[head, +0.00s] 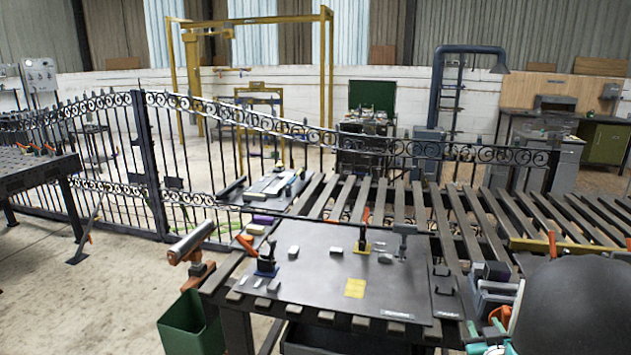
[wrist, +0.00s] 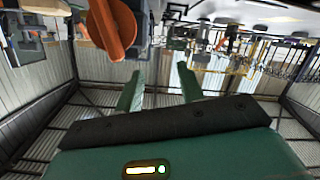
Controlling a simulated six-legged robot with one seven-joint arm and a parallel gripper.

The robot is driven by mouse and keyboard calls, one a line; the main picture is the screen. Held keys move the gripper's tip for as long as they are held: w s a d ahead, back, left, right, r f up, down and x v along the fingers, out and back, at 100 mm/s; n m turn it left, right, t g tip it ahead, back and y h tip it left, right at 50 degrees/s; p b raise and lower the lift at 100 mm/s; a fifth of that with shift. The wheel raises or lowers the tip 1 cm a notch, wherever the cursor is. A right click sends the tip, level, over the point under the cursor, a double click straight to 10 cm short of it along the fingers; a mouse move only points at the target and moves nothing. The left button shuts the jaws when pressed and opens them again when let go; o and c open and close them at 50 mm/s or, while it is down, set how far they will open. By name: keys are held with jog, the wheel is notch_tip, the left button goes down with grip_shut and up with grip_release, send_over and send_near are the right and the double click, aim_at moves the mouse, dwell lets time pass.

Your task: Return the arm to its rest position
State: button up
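In the wrist view, my gripper (wrist: 158,86) shows as a green body with two green fingers standing apart. The gap between the fingers is empty, and only the distant workshop shows behind it. The wrist picture appears upside down, with roof beams and corrugated wall low in the frame. A dark rounded shape at the lower right of that view looks like part of my arm, very close to the camera.
A slatted workbench with a dark plate (head: 310,281) stands ahead, carrying small blocks and clamps. A black scroll gate (head: 155,165) stands behind it. A green bin (head: 190,325) sits at the bench's left. Another table (head: 35,170) is at far left. Bare floor lies at lower left.

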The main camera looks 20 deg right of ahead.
jog(key=w+a+r+g+y, duration=0.15)
jog(key=a+r, duration=0.25)
jog(key=a, duration=0.6)
jog(key=a+r+g+y, duration=0.25)
jog(key=a+r, duration=0.25)
jog(key=a, duration=0.6)
jog(key=s+a+r+n+g+y, duration=0.1)
jog(key=s+a+g+y, duration=0.1)
jog(key=s+a, duration=0.4)
jog(key=s+a+r+n+g+y, duration=0.1)
jog(key=s+a+y, duration=0.1)
jog(key=s+a, duration=0.4)
jog(key=a, duration=0.4)
jog(key=shift+s+a+r+g, duration=0.25)
jog(key=shift+s+g, duration=0.05)
jog(key=shift+g, duration=0.1)
